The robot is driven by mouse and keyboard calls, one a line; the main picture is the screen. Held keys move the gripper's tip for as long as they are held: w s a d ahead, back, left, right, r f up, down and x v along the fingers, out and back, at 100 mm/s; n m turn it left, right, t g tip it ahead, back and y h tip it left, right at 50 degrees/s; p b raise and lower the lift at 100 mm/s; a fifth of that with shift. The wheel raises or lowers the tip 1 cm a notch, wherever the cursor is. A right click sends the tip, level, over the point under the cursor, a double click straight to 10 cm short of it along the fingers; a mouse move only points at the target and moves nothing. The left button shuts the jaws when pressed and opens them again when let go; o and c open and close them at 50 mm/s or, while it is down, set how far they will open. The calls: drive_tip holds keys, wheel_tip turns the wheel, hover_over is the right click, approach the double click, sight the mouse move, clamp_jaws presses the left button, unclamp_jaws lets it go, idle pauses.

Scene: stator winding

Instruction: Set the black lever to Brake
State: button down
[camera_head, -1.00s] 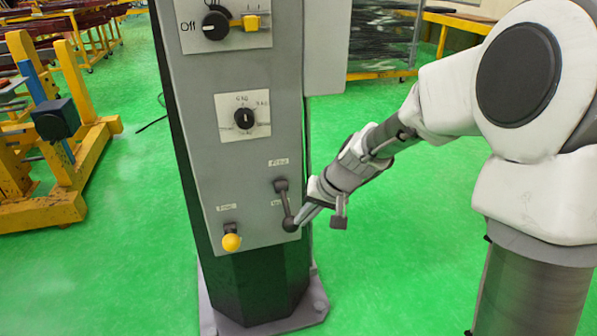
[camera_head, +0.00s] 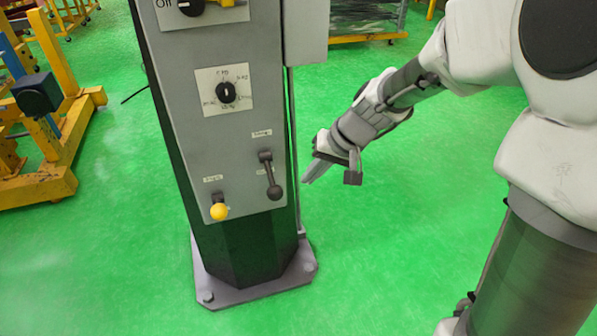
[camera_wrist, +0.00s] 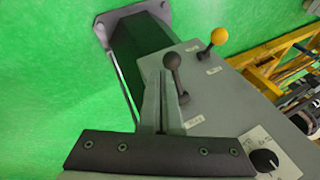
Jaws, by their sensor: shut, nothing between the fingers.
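The black lever (camera_head: 269,174) is on the lower front of the grey control column (camera_head: 240,130). In the head view its ball end hangs down, slightly right of its pivot. Small labels sit above and beside it, too blurred to read. My gripper (camera_head: 309,176) is shut and empty, just right of the lever and apart from it. In the wrist view the closed fingers (camera_wrist: 163,102) point towards the lever (camera_wrist: 174,68).
A yellow-knobbed lever (camera_head: 219,210) is left of the black lever. A black rotary dial (camera_head: 226,92) on a white plate is above, and another black knob (camera_head: 191,7) is at the top. The column stands on a grey base plate (camera_head: 255,292). Green floor right of it is clear.

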drive_tip(key=shift+s+d+r, duration=1.05)
drive_tip(key=shift+s+r, duration=0.05)
drive_tip(key=shift+s, duration=0.2)
